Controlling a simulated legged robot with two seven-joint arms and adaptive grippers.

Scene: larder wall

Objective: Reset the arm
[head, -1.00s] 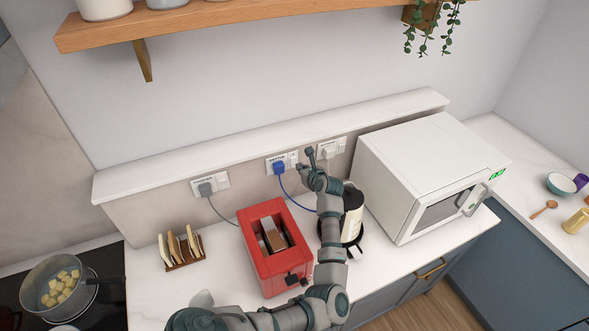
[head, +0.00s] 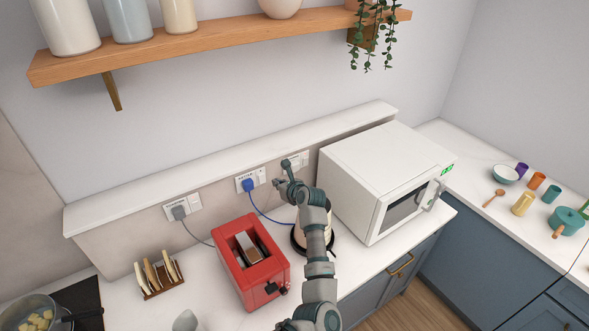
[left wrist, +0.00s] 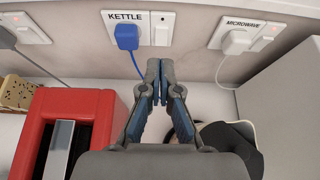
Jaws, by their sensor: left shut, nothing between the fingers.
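My left gripper (head: 287,172) is raised near the wall sockets, over the kettle. In the left wrist view its fingertips (left wrist: 160,82) are together with nothing between them, just below the kettle socket (left wrist: 148,28). The blue plug (left wrist: 126,36) sits in that socket, and the gripper is apart from it. The kettle (left wrist: 218,138) is mostly hidden behind the gripper and arm. My right gripper is in neither view.
A red toaster (head: 262,278) stands left of the arm, with a toast rack (head: 150,292) beyond it. A white microwave (head: 375,170) stands close on the right. A wooden shelf (head: 220,38) runs above. A pan (head: 22,304) is at lower left.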

